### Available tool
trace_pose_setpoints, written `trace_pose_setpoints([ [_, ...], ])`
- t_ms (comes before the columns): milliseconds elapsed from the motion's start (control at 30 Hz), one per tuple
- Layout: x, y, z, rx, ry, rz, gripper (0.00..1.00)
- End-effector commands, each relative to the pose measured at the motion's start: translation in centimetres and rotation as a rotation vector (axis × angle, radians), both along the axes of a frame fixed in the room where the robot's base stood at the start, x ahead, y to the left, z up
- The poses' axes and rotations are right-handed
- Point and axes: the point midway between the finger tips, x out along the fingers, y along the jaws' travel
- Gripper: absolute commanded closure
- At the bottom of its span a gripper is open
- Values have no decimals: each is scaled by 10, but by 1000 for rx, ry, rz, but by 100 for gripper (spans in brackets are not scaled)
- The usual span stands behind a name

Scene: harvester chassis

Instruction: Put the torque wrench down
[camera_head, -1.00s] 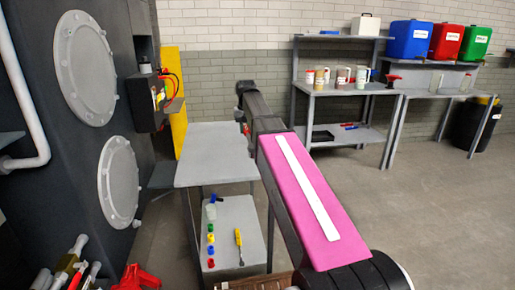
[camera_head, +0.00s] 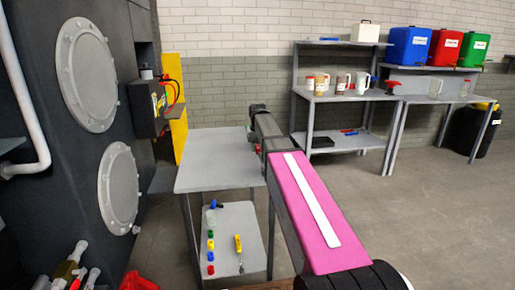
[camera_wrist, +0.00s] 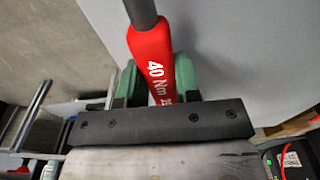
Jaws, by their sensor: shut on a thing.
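The torque wrench (camera_wrist: 152,55) has a red handle marked "40 Nm" and a dark grey shaft running out of the top of the wrist view. My gripper (camera_wrist: 156,78) is shut on the red handle, with a green finger on each side of it. The pale grey top of the work table (camera_head: 215,165) spreads beneath and to the right of the wrench in the wrist view (camera_wrist: 245,45). I cannot tell whether the wrench touches it. In the head view my pink arm reaches to the table's right side and hides most of the gripper and the wrench.
The visible tabletop is bare. Its lower shelf (camera_head: 225,262) holds coloured pieces and a yellow-handled tool (camera_head: 239,250). The dark chassis (camera_head: 60,190) stands left, with a black box (camera_head: 147,108) near the table. A shelf bench (camera_head: 345,97) with mugs stands behind.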

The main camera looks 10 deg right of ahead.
Motion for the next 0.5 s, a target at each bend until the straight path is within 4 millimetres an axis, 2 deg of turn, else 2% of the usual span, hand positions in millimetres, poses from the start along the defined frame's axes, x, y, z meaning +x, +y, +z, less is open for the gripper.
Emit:
trace_pose_setpoints([
  [333,0,0,-3,0,0,0,100],
  [367,0,0,-2,0,0,0,60],
  [400,0,0,-2,0,0,0,47],
  [500,0,0,-2,0,0,0,44],
])
